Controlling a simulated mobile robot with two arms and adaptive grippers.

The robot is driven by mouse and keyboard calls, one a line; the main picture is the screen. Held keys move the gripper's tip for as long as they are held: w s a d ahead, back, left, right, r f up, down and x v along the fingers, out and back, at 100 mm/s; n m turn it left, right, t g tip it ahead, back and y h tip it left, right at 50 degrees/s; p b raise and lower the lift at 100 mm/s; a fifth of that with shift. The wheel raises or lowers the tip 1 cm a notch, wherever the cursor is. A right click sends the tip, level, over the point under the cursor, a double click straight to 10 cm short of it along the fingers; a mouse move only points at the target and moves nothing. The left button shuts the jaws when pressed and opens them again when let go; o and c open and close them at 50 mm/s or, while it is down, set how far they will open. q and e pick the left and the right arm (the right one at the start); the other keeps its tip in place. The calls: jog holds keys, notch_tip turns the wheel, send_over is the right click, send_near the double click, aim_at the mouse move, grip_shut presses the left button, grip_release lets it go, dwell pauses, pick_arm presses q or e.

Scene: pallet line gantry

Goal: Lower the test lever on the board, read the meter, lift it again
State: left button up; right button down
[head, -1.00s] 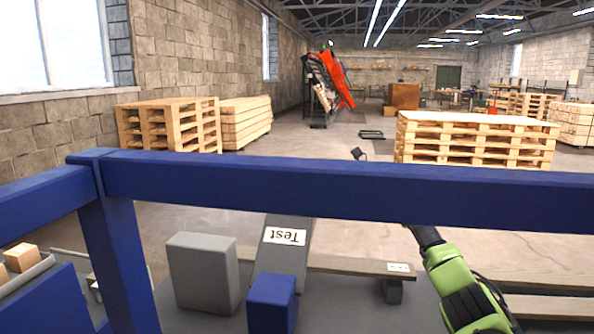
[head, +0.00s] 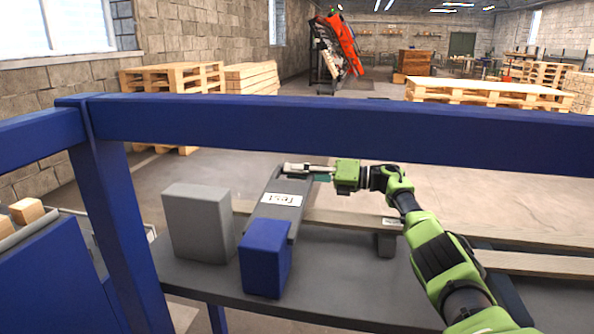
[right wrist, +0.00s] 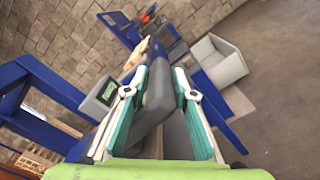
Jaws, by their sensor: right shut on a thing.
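The test lever is the dark grey slab (head: 278,205) with a white "Test" label in the head view, sloping up from the board toward the blue beam. My right gripper (head: 308,171) is at its upper end. In the right wrist view, the teal-lined fingers are shut on the lever (right wrist: 156,95), one on each side. A grey meter box with a small green display (right wrist: 108,92) shows left of the fingers there; its reading is too small to make out. My left gripper is not in view.
A blue beam (head: 330,128) crosses in front above the lever, with a blue post (head: 112,215) at left. A grey box (head: 198,224) and a blue block (head: 265,258) stand beside the lever. Pallets (head: 490,92) stand behind on the floor.

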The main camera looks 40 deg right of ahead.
jog(key=shift+d+r, duration=0.1)
jog(key=shift+r, duration=0.15)
jog(key=c, duration=1.9)
grip_release()
jog(key=shift+w+f, duration=0.15)
jog(key=shift+s+d+f, duration=0.15)
jog(key=shift+s+d, duration=0.2)
jog(key=shift+s, duration=0.05)
jog(key=v, duration=1.1)
